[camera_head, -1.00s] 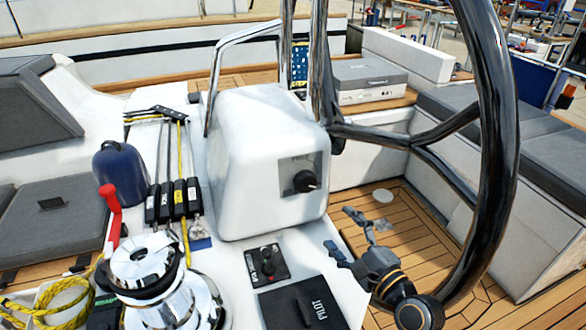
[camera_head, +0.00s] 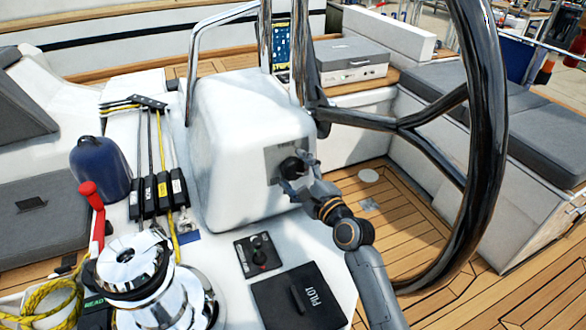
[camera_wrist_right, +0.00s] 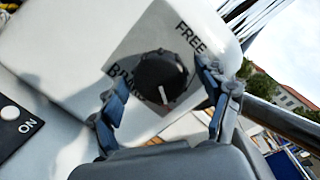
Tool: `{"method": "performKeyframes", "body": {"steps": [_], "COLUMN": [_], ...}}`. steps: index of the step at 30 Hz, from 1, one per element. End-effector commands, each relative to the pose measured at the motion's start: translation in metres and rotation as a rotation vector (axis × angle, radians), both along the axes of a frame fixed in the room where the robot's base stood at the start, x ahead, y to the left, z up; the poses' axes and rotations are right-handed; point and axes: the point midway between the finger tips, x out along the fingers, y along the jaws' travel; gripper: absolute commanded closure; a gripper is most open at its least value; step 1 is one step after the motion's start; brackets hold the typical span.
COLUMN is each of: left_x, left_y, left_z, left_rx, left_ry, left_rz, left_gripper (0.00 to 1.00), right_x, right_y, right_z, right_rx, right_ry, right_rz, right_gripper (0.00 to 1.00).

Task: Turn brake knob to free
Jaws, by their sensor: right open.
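The black brake knob (camera_head: 291,168) sits on a grey plate on the side of the white steering pedestal (camera_head: 232,130). In the right wrist view the knob (camera_wrist_right: 162,78) is between my open fingers, with a white pointer line toward its lower edge. The plate reads "FREE" (camera_wrist_right: 191,38) at the upper right and "BRAKE", partly hidden, at the lower left. My right gripper (camera_head: 302,178) is at the knob; its fingers (camera_wrist_right: 168,103) stand on either side. I cannot tell whether they touch it. My left gripper is not in view.
The large black steering wheel (camera_head: 488,150) curves close to the right of my arm. A chrome winch (camera_head: 140,270), a red-handled lever (camera_head: 92,200) and a PILOT panel (camera_head: 298,298) lie to the left and below. Open teak floor (camera_head: 420,225) is at right.

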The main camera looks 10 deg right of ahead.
Motion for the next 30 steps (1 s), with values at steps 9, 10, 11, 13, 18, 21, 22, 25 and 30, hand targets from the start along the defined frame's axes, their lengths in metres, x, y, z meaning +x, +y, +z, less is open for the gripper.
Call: {"method": "performKeyframes", "body": {"steps": [9, 10, 11, 13, 18, 21, 22, 25, 30], "left_x": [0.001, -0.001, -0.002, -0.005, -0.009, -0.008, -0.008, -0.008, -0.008], "left_y": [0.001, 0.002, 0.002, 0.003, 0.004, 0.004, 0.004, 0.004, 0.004], "left_z": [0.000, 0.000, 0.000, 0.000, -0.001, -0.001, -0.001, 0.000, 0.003], "left_rx": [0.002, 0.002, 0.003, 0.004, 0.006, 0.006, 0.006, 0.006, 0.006], "left_ry": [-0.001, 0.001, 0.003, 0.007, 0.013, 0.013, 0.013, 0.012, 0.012], "left_rz": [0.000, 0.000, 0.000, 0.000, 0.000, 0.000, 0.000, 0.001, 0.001], "left_gripper": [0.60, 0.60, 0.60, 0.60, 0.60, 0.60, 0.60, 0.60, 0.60], "right_x": [0.010, 0.010, 0.010, 0.010, 0.010, 0.010, 0.010, 0.010, 0.010], "right_y": [0.004, 0.004, 0.004, 0.004, 0.004, 0.003, 0.003, 0.003, 0.004], "right_z": [0.000, 0.000, 0.000, 0.000, 0.000, 0.000, 0.000, 0.000, 0.001], "right_rx": [-0.001, -0.001, -0.001, -0.001, -0.001, -0.001, -0.001, -0.004, -0.033], "right_ry": [0.000, 0.000, 0.000, 0.000, 0.000, 0.000, 0.000, -0.001, -0.006], "right_rz": [0.000, 0.000, 0.000, 0.000, 0.000, 0.000, 0.000, 0.001, 0.003], "right_gripper": [0.23, 0.23, 0.23, 0.25, 0.60, 0.78, 0.78, 0.78, 0.78]}}
